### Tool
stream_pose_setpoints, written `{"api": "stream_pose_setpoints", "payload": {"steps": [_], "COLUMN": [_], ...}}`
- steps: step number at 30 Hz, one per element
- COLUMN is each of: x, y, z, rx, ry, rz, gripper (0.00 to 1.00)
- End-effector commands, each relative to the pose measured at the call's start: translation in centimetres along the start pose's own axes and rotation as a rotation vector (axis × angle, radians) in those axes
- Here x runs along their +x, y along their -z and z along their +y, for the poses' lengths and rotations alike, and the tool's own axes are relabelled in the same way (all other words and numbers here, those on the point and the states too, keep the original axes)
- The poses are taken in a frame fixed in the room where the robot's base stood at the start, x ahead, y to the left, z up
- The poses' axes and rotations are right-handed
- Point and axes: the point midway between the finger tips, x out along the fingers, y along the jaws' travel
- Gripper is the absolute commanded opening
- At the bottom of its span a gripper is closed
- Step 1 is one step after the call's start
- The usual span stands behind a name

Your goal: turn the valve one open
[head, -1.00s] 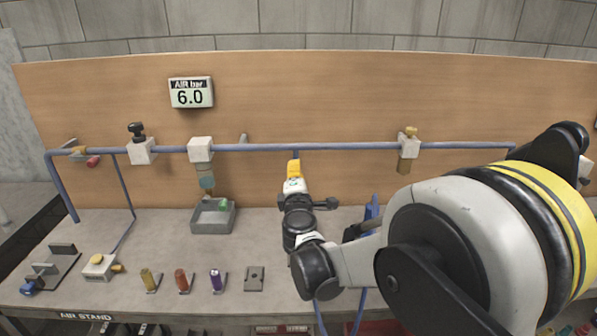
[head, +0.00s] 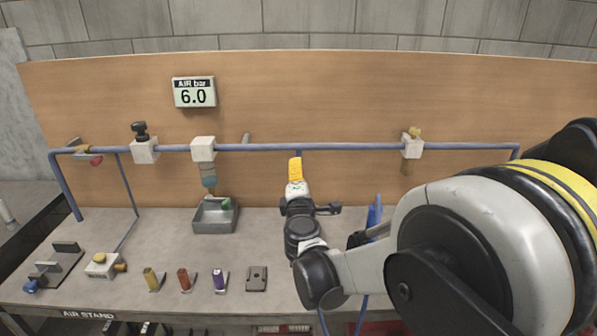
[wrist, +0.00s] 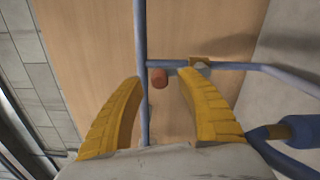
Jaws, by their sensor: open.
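My gripper (head: 295,170) is in front of the wooden board, just below the blue main pipe. In the wrist view its two yellow fingers (wrist: 165,100) are spread apart with nothing held. A red round knob or cap (wrist: 160,78) shows between the fingers, beside the pipe junction and apart from both. A brass fitting (wrist: 200,62) sits on the branch pipe, near the right fingertip. My gripper hides this spot in the head view. No label for valve one is readable.
The blue main pipe (head: 340,147) runs across the board. A gauge (head: 194,92) reads 6.0. A grey tray (head: 215,228) and several small coloured parts are on the bench (head: 120,218). A blue object (head: 374,212) stands right of my gripper, partly behind my arm.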

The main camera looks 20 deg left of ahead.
Motion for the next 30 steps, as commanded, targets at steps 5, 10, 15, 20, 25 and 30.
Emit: {"api": "stream_pose_setpoints", "payload": {"steps": [5,10,15,20,25,30], "x": [-4.1,-7.7,-9.8,-10.3,-10.3,-10.3], "y": [0.1,0.1,0.1,0.0,0.0,0.0], "z": [0.0,0.0,0.0,0.0,0.0,0.0], "rx": [0.0,0.0,0.0,0.0,0.0,0.0], "ry": [0.0,0.0,0.0,0.0,0.0,0.0], "rz": [0.002,0.002,0.001,0.001,0.0,0.001], "gripper": [0.44,0.44,0.44,0.44,0.44,0.44]}}
